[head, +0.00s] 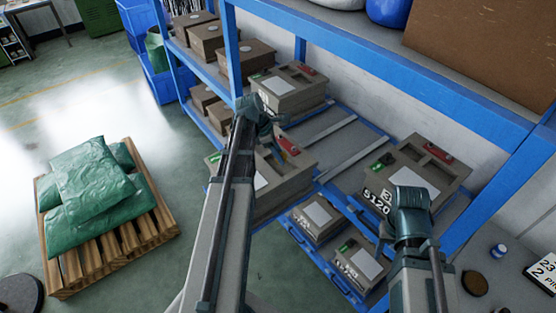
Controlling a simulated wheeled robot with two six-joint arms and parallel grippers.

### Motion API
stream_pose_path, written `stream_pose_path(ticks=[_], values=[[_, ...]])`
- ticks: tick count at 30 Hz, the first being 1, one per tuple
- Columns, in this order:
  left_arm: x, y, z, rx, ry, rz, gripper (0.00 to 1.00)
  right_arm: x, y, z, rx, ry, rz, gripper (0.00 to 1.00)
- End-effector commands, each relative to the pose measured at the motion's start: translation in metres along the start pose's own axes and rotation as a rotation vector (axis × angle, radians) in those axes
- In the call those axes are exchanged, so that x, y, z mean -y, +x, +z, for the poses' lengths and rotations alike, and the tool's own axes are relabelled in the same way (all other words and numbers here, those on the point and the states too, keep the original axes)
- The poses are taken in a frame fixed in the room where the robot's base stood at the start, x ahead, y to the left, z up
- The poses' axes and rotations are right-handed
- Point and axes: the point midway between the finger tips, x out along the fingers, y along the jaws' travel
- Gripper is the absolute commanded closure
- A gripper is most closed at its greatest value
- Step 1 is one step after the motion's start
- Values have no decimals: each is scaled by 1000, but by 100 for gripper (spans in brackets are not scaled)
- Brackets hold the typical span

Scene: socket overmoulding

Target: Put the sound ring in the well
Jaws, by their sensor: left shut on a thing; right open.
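My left gripper (276,135) is over the grey-brown mould box (292,187) in the middle, at the far end of my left arm. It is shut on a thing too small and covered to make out. My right gripper (411,215) is open in front of the mould box marked 5120 (440,170); its fingertips are hard to see. I cannot pick out a sound ring or tell which recess is the well. The mould boxes have open recesses on top with red and green parts.
Blue rack posts and beams (385,60) frame the mould boxes closely. Smaller boxes (318,217) sit at the front. A dark round piece (474,284) and a small bottle (497,252) stand at right. A pallet (110,245) with green sacks (92,180) is on the floor at left.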

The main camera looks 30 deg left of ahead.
Motion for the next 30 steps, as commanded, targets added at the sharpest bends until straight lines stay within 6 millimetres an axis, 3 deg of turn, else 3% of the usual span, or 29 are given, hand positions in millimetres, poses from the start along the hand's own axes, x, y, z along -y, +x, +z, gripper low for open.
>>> stream_pose_path(ticks=[1,9,22,23,27,30], values=[[-10,0,-3,0,-2,1,100,0,1,0,0,0,0,50],[-5,34,-16,0,-1,0,100,4,38,-2,0,1,0,50],[-5,37,-17,0,-1,0,100,4,40,-2,0,1,0,50],[-5,35,-16,0,-1,0,48,4,39,-2,0,1,0,50],[-5,35,-16,0,-1,0,23,4,38,-2,0,1,0,50],[-5,35,-16,0,-1,0,23,4,38,-2,0,1,0,50]])
